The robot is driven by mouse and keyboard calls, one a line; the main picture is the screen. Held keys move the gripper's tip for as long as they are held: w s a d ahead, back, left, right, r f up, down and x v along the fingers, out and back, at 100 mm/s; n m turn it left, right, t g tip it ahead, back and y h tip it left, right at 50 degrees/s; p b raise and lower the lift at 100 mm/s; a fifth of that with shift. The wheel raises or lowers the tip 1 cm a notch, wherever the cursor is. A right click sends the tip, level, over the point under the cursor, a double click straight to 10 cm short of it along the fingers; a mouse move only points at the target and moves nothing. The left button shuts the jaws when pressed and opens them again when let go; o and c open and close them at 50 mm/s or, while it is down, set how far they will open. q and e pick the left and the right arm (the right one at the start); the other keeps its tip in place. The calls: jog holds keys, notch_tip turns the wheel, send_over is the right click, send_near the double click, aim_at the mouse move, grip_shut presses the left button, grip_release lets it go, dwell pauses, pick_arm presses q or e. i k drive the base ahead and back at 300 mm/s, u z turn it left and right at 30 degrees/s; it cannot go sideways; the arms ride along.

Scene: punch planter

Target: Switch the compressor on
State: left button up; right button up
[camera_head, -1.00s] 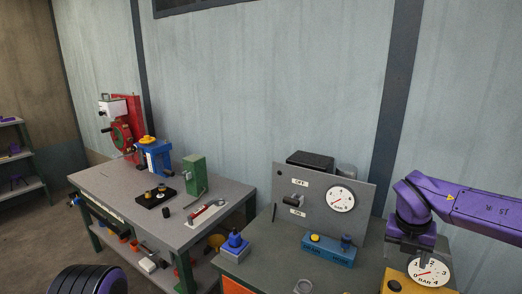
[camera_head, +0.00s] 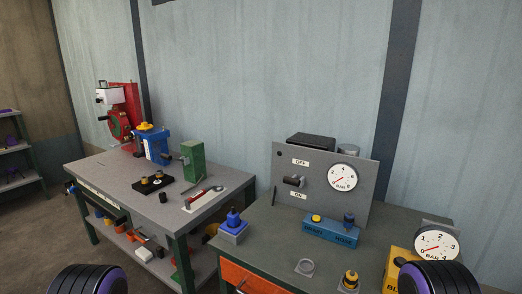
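The compressor panel (camera_head: 318,205) is a grey upright plate at the back of the right bench. It has an OFF label (camera_head: 300,162) above and an ON label (camera_head: 298,196) below. A dark lever switch (camera_head: 293,181) sticks out between the labels; its exact setting is too small to tell. A round white gauge (camera_head: 342,177) is right of the lever. A dark tank-like body (camera_head: 311,142) shows behind the panel. Neither gripper is in view. Only rounded dark parts of my arms with purple rims show at the bottom left and bottom right corners.
A blue two-button box (camera_head: 330,231) stands before the panel. A blue-topped block (camera_head: 233,228), a grey ring (camera_head: 305,267), a yellow-black knob (camera_head: 349,280) and a yellow box with a gauge (camera_head: 436,243) are on the right bench (camera_head: 262,243). The left bench (camera_head: 110,177) carries several tools.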

aim_at(296, 182)
jog(key=u, duration=0.8)
jog(key=i, duration=0.4)
jog(key=z, duration=0.6)
